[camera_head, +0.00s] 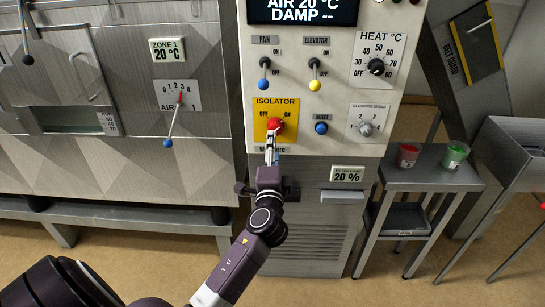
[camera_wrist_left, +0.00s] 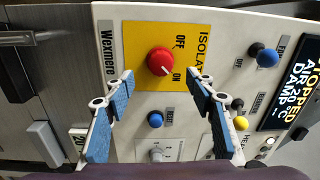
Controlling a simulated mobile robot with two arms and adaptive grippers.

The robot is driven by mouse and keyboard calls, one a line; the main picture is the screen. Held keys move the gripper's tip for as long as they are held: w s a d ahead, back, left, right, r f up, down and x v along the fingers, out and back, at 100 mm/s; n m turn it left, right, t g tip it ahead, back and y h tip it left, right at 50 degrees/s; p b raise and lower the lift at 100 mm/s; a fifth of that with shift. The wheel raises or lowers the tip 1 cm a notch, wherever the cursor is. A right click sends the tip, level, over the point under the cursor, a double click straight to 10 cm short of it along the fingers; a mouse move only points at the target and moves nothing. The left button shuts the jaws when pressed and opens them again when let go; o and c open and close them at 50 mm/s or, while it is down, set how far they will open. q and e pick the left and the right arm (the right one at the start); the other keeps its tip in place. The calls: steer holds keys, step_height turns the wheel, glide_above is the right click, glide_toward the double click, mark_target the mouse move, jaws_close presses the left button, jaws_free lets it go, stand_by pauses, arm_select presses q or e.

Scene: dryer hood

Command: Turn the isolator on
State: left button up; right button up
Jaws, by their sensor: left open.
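The isolator is a round red knob (camera_head: 276,125) on a yellow plate (camera_head: 262,108) marked OFF and ON, on the pale control panel. In the left wrist view the knob (camera_wrist_left: 160,61) shows a small light mark at its lower right, on the side toward ON; its exact setting is hard to tell. My left gripper (camera_head: 271,152) is just below the knob in the head view. In the wrist view the blue-padded fingers (camera_wrist_left: 161,82) are spread wide, with the knob ahead between and just beyond the tips, apparently untouched. My right gripper is not in view.
A blue reset button (camera_head: 321,128) and a selector knob (camera_head: 366,129) sit right of the isolator. Fan (camera_head: 264,73) and elevator (camera_head: 315,75) toggles are above. The display (camera_wrist_left: 291,90) reads STOPPED. A side table (camera_head: 425,178) holds red and green cups.

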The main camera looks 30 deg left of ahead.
arm_select(q)
steer(key=v, duration=0.4)
stand_by(0.4)
steer(key=s+d+f+g+h, duration=0.1)
steer(key=d+f+g+h, duration=0.15)
steer(key=f, duration=0.95)
steer(key=d+f+g+h, duration=0.1)
steer(key=d+f+h, duration=0.15)
steer(key=f, duration=0.95)
steer(key=s+d+f+n+g+h, duration=0.1)
steer(key=s+d+f+g, duration=0.1)
steer(key=s+f, duration=0.5)
steer(key=s+d+f+g+h, duration=0.1)
steer(key=s+d+f+g, duration=0.1)
steer(key=f, duration=0.8)
steer(key=s+d+f+n+g+h, duration=0.1)
steer(key=s+d+f+n+g, duration=0.1)
steer(key=s+f, duration=0.7)
steer(key=s+d+f+n+g+h, duration=0.1)
steer(key=s+f+g, duration=0.1)
steer(key=s+f, duration=0.65)
steer(key=s+f+n+g, duration=0.1)
steer(key=s+f+n, duration=0.1)
steer(key=s, duration=0.9)
steer(key=s+d+f+n+g, duration=0.1)
steer(key=s+f+n+g, duration=0.1)
steer(key=s, duration=1)
steer(key=shift+f+h, duration=0.3)
steer(key=shift+f, duration=0.6)
